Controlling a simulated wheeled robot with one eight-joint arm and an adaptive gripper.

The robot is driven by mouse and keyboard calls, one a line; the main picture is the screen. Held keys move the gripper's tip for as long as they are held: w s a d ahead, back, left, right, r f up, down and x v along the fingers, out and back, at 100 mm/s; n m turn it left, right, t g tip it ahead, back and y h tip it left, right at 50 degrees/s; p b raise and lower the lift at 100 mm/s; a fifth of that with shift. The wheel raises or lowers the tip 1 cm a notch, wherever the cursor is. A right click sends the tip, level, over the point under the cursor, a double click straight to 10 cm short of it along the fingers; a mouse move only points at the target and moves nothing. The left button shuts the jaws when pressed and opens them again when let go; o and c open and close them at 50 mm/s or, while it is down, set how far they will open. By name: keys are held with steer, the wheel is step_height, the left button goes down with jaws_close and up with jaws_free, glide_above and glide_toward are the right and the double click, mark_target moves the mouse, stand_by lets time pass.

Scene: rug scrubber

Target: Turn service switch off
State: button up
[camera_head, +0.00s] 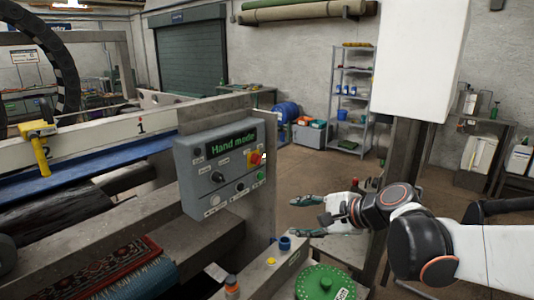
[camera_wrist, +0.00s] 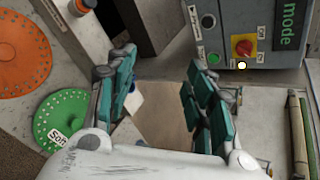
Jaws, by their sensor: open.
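The grey control box (camera_head: 189,185) stands left of my gripper in the head view, with a display reading "Hand mode". A red rotary switch on a yellow plate (camera_head: 255,158) sits at its right side. In the wrist view this red switch (camera_wrist: 243,47) is at the upper right, with small labels beside it that are hard to read. I cannot tell its setting for sure. My gripper (camera_head: 307,211) is open and empty, to the right of the box and apart from it. Its teal-padded fingers (camera_wrist: 160,70) are spread in the wrist view, left of the switch.
A green button (camera_head: 261,175) and a black knob (camera_head: 218,178) share the panel. An orange disc (camera_wrist: 22,52) shows in the wrist view. Open floor lies behind.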

steer(key=w+a+r+m+y+p, duration=0.1)
steer(key=w+r+m+y+p, duration=0.1)
steer(key=w+r+m, duration=0.3)
steer(key=m+t+y+p, duration=0.3)
steer(key=m, duration=0.3)
glide_toward(257, 160)
steer(key=b+x, duration=0.1)
steer(key=x, duration=0.7)
steer(key=shift+w+f+b, duration=0.2)
steer(key=shift+w+b, duration=0.15)
steer(key=shift+w, duration=0.05)
steer(key=c, duration=1.1)
